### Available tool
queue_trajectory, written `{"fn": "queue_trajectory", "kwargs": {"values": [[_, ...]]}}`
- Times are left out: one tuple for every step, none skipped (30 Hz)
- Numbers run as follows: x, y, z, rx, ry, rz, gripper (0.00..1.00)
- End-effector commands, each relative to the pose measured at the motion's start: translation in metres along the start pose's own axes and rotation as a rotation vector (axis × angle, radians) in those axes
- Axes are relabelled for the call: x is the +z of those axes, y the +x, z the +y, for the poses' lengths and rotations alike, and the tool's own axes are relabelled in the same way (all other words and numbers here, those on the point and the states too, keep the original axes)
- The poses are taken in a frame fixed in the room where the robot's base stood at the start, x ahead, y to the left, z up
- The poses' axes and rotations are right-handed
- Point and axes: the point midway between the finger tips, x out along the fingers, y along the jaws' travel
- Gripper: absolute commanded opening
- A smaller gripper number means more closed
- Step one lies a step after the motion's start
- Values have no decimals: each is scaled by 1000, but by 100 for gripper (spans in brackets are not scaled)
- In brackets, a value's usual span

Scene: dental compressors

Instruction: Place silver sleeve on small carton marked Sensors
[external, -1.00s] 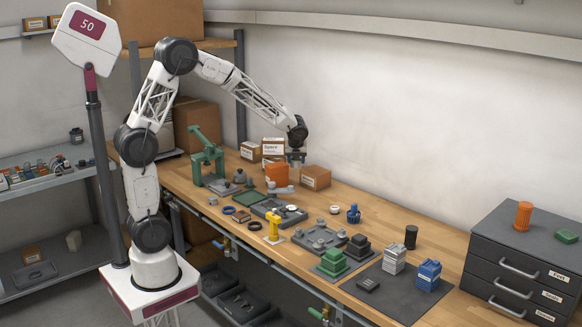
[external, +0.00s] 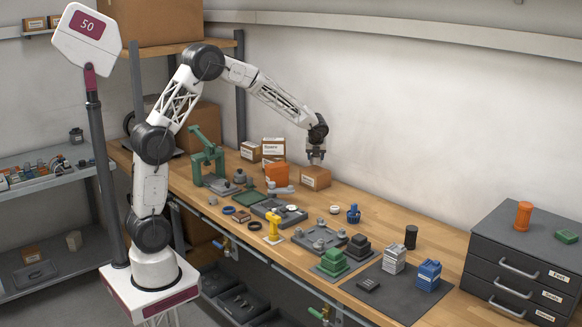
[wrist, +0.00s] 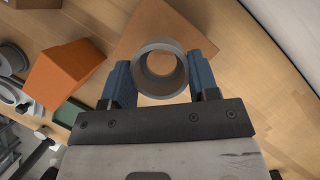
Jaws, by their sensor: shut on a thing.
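The silver sleeve (wrist: 181,76) is a short open grey ring, held between the two blue fingers of my gripper (wrist: 161,72) in the wrist view. My gripper also shows in the external view (external: 316,157), pointing down, just above a small brown carton (external: 315,180) with a white label. That label is too small to read surely. In the wrist view the carton (wrist: 150,27) lies behind and below the sleeve. In the external view the sleeve is hard to make out between the fingers, and I cannot tell whether it touches the carton.
An orange block (external: 277,174) stands left of the carton. Two other labelled cartons (external: 250,152) (external: 273,147) stand farther back. A green press (external: 206,160) and several grey fixtures (external: 320,238) occupy the bench. The wall runs close behind the carton.

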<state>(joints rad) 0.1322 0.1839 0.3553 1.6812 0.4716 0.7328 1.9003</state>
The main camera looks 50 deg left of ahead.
Motion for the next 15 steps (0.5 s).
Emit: {"fn": "queue_trajectory", "kwargs": {"values": [[1,0,-1,0,0,0,30],[1,0,-1,0,0,0,30],[1,0,-1,0,0,0,30],[1,0,-1,0,0,0,30],[1,0,-1,0,0,0,30],[1,0,-1,0,0,0,30],[1,0,-1,0,0,0,30],[1,0,-1,0,0,0,30],[1,0,-1,-1,0,0,30],[1,0,-1,0,0,0,30],[0,1,-1,0,0,0,30],[0,3,-1,0,0,0,30],[-1,4,0,0,1,0,30],[-2,7,0,0,1,0,30],[-4,10,0,0,2,0,30]]}}
